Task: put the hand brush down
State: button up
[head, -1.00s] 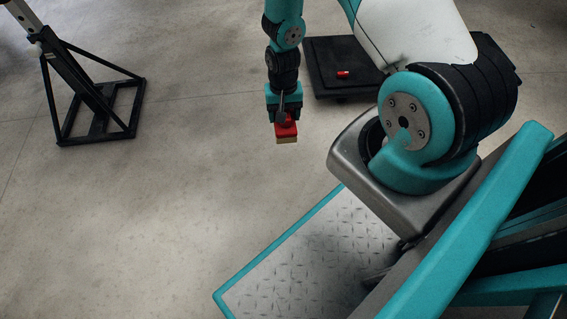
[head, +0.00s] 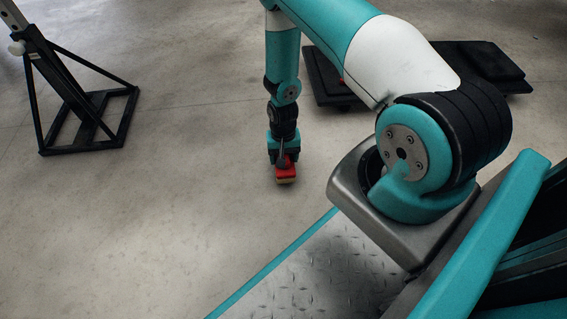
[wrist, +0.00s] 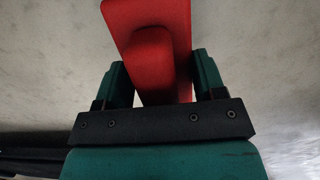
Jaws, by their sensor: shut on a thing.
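In the wrist view the brush's red body (wrist: 150,20) lies between the two teal fingers of my gripper (wrist: 160,85). The brush is low, close to the grey floor (head: 190,210); I cannot tell whether the bristles touch it. The bristles are hidden in the wrist view.
A black stand with a triangular frame (head: 90,145) is on the floor at the left. A low black platform (head: 325,88) lies behind my arm at the upper right. The floor left of the brush is clear.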

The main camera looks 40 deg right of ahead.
notch_tip(320, 180, down, 2)
jog(key=shift+f+b, duration=0.15)
jog(key=shift+b, duration=0.15)
jog(key=o, duration=0.8)
jog(key=shift+o, duration=0.2)
